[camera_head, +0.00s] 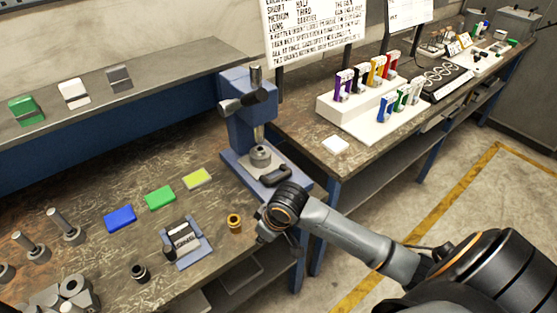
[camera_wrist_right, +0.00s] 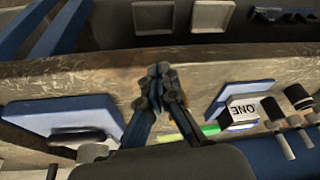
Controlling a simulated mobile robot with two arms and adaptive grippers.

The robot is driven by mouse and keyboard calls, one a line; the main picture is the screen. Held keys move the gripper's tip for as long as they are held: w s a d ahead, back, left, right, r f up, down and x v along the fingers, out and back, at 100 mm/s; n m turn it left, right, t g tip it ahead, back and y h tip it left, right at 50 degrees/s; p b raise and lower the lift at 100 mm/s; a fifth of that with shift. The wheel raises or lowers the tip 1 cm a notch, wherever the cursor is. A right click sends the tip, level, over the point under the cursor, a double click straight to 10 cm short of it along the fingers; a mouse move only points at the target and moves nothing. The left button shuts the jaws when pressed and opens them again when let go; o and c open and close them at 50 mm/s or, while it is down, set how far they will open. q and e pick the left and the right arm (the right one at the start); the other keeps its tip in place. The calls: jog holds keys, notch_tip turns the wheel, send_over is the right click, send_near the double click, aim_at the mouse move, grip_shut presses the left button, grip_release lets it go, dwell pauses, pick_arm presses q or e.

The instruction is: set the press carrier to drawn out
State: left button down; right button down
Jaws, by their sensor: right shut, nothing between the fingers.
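The blue press (camera_head: 238,125) stands at the right end of the workbench, with a grey column and a dark lever. A round metal seat (camera_head: 260,158) sits under its ram. The press carrier's dark handle (camera_head: 276,176) shows at the front of the base; how far the carrier is out, I cannot tell. In the right wrist view the press base (camera_wrist_right: 60,112) is at the left with the dark handle (camera_wrist_right: 78,134). My right gripper (camera_head: 263,232) is shut and empty, in front of the press, apart from the handle; its closed fingers show in the wrist view (camera_wrist_right: 161,72). My left gripper is not in view.
A brass ring (camera_head: 234,223) is close to my right gripper. A blue holder with a labelled block (camera_head: 186,242), a black cylinder (camera_head: 140,272) and blue, green and yellow pads (camera_head: 160,198) lie left of it. Open floor (camera_head: 450,205) lies right of the bench.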

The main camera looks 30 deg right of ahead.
jog(key=m+h, duration=0.1)
jog(key=m, duration=0.1)
send_near(274, 181)
jog(key=a+f, duration=0.1)
jog(key=s+a+f, duration=0.1)
jog(key=a+f, duration=0.1)
jog(key=shift+s+a+f, duration=0.1)
jog(key=shift+f, duration=0.25)
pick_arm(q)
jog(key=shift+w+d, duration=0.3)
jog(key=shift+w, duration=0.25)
pick_arm(e)
jog(key=w+d+r+m, duration=0.1)
jog(key=w+d+r, duration=0.2)
jog(key=d+r, duration=0.2)
jog(key=shift+d+r, duration=0.3)
jog(key=shift+d, duration=0.35)
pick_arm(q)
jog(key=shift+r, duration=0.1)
pick_arm(e)
jog(key=shift+w+f, duration=0.15)
jog(key=shift+w, duration=0.05)
